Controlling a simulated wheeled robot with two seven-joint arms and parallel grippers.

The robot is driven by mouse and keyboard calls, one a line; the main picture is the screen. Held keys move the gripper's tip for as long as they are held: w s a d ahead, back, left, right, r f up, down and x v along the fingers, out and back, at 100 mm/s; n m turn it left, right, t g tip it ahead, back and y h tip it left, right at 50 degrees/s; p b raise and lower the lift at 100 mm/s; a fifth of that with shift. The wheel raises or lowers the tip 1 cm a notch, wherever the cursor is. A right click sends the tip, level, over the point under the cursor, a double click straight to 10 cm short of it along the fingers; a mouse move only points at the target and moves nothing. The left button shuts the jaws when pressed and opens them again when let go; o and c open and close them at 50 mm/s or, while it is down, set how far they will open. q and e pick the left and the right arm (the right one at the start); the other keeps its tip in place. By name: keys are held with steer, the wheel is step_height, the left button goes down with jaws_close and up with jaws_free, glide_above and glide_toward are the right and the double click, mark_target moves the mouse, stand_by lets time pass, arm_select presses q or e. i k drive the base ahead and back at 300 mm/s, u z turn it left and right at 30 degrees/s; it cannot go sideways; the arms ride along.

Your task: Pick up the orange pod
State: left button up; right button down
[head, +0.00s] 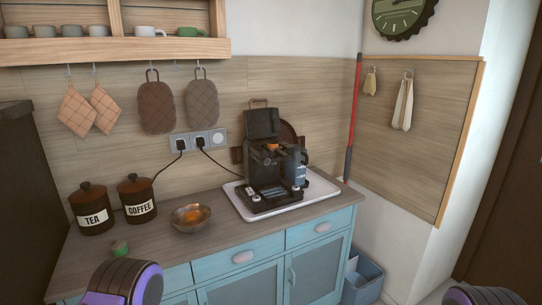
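A small orange object (272,147), which looks like the orange pod, sits in the upper part of the black coffee machine (262,172), under its raised lid. It is too small to tell how it is seated. A copper-coloured bowl (180,224) stands on the counter left of the machine. Its inside shows orange, and I cannot tell if that is contents or its own colour. Parts of my two arms show at the bottom edge, at left and right. Neither gripper's fingers show.
The machine stands on a white tray (322,191) on the wooden counter (165,250). TEA (91,210) and COFFEE (137,199) jars stand at the back left. Cords run from the wall socket (198,143). A blue bin (362,275) is right of the cabinet.

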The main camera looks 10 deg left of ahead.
mark_target(270, 144)
steer(key=z, duration=1)
steer(key=i, duration=1)
steer(key=u, duration=0.15)
